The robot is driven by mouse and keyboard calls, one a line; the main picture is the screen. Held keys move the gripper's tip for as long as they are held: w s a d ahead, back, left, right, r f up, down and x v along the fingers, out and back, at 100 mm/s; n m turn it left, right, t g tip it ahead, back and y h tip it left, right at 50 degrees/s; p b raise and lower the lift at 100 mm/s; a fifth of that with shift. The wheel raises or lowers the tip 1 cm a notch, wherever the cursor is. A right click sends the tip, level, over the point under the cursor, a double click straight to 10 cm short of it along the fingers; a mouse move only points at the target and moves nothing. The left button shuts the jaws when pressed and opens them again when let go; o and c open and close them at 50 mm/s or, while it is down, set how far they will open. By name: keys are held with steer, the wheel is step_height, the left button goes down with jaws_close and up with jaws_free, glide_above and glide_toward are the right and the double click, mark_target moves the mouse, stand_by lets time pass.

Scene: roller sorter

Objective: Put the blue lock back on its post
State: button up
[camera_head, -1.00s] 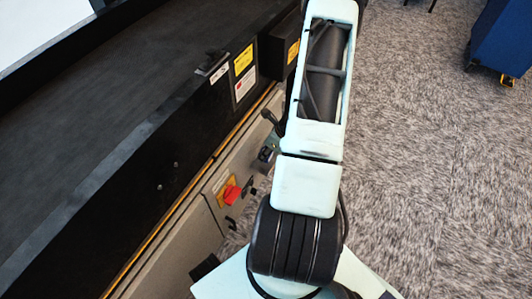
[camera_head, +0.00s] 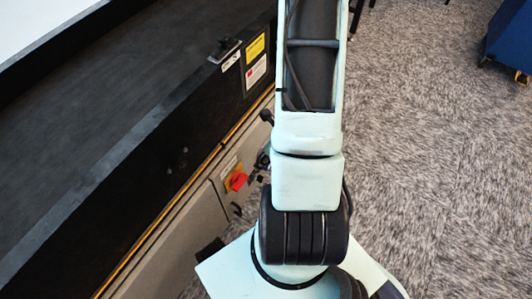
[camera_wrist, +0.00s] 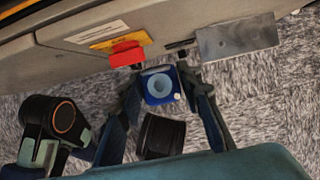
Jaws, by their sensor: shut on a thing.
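The blue lock (camera_wrist: 158,87) is a small blue block with a pale round face, in the middle of the wrist view. My gripper (camera_wrist: 163,88) is shut on it, with one dark finger on each side. The lock is just below the red switch handle (camera_wrist: 126,54) on its yellow plate (camera_wrist: 120,39). Small dark fittings (camera_wrist: 180,44) show on the panel right of the handle; I cannot tell which is the post. The red switch also shows in the head view (camera_head: 237,181), left of my arm. The lock cannot be made out there.
The grey machine panel (camera_head: 185,240) runs along the left under a black side wall (camera_head: 130,175). A bare metal plate (camera_wrist: 237,37) is right of the switch. Grey carpet (camera_head: 430,170) is open on the right, with a blue cart (camera_head: 511,38) at the far right.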

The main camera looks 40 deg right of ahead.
mark_target(261, 155)
steer(key=shift+r+p, duration=1.65)
steer(key=shift+r, duration=0.3)
